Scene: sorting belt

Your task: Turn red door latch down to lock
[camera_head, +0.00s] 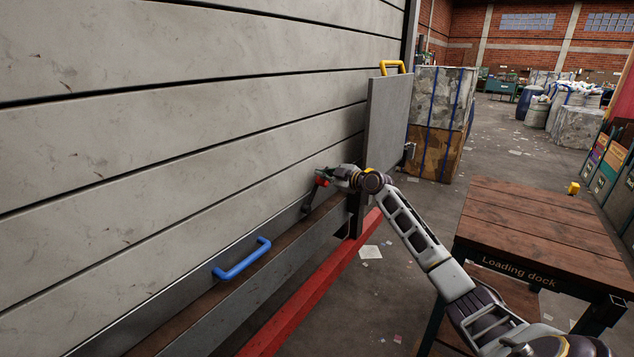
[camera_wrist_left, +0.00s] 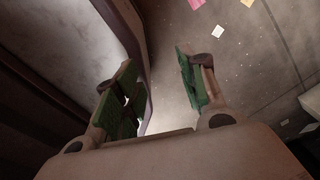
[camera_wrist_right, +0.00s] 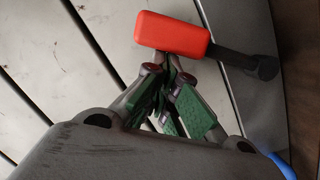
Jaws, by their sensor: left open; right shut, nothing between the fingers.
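The red latch handle (camera_head: 322,181) is at the lower edge of the slatted white door (camera_head: 150,120), on a dark arm (camera_head: 308,202) that slants up and to the right from its pivot. My right gripper (camera_head: 336,174) is right beside the red handle. In the right wrist view the handle (camera_wrist_right: 172,34) lies just past the fingertips of my right gripper (camera_wrist_right: 166,80), which are shut with nothing between them. I cannot tell whether they touch it. My left gripper (camera_wrist_left: 157,72) is open and empty in the left wrist view; it is not in the head view.
A blue handle (camera_head: 242,259) sits on the door's lower part. A grey panel with a yellow handle (camera_head: 392,67) stands behind my right gripper. A red rail (camera_head: 310,300) runs along the floor. A wooden loading dock table (camera_head: 540,225) is at the right.

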